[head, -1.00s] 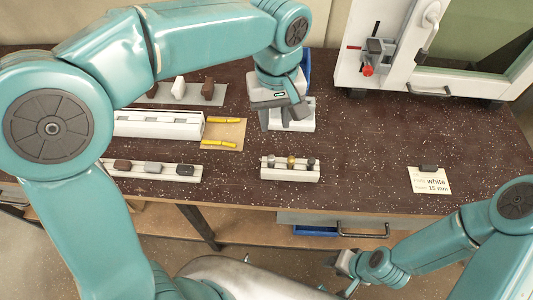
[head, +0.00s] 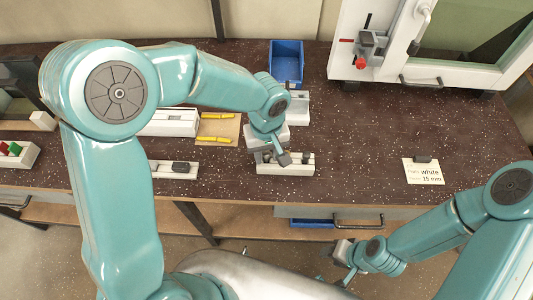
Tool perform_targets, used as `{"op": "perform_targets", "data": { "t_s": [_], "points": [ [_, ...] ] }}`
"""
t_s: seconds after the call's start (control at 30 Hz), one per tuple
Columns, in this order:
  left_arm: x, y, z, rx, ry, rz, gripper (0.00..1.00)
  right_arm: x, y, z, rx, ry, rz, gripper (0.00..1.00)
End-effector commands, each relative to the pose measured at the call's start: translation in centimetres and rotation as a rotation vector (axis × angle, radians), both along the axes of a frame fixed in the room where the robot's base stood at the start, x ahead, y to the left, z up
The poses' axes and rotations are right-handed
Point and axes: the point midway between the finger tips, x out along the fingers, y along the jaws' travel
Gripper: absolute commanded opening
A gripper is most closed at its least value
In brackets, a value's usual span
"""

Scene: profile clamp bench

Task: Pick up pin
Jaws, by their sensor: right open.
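A white pin holder block (head: 287,170) stands near the front edge of the dark speckled bench. My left gripper (head: 272,158) is down at this block, over its left and middle part, and hides most of the small pins there. A dark pin top (head: 305,159) shows at the right end of the block. Whether the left jaws are open or shut on a pin is hidden by the gripper's own body. My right gripper (head: 338,265) is open and empty, low in front of the bench.
A card reading "white" and "15 mm" (head: 423,172) lies at right. A blue bin (head: 287,62) and a white-framed window piece (head: 400,75) with a red-knobbed clamp (head: 366,50) stand behind. Yellow strips (head: 218,115) lie left of the gripper. The bench between block and card is clear.

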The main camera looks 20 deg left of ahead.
Motion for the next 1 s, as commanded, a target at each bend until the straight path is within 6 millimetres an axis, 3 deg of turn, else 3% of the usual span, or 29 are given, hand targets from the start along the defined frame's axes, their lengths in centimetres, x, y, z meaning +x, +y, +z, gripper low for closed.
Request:
{"op": "perform_targets", "data": {
  "t_s": [0.27, 0.4, 0.77, 1.0],
  "points": [
    [0.1, 0.0, -0.7, -0.001, -0.001, 0.0, 0.34, 0.0, 0.0, 0.0, 0.0, 0.0, 0.0, 0.43],
    [0.1, 0.0, -0.6, -0.001, -0.001, 0.0, 0.0, 0.0, 0.0, 0.0, 0.0, 0.0, 0.0, 0.43],
    [0.1, 0.0, -0.4, -0.001, -0.002, 0.0, 0.0, 0.0, 0.0, 0.0, 0.0, 0.0, 0.0, 0.43],
    [0.1, -0.1, 2.7, -0.003, -0.007, 0.0, 0.0, 0.0, 0.0, -0.1, 0.0, 0.0, 0.0, 0.43]
  ]
}}
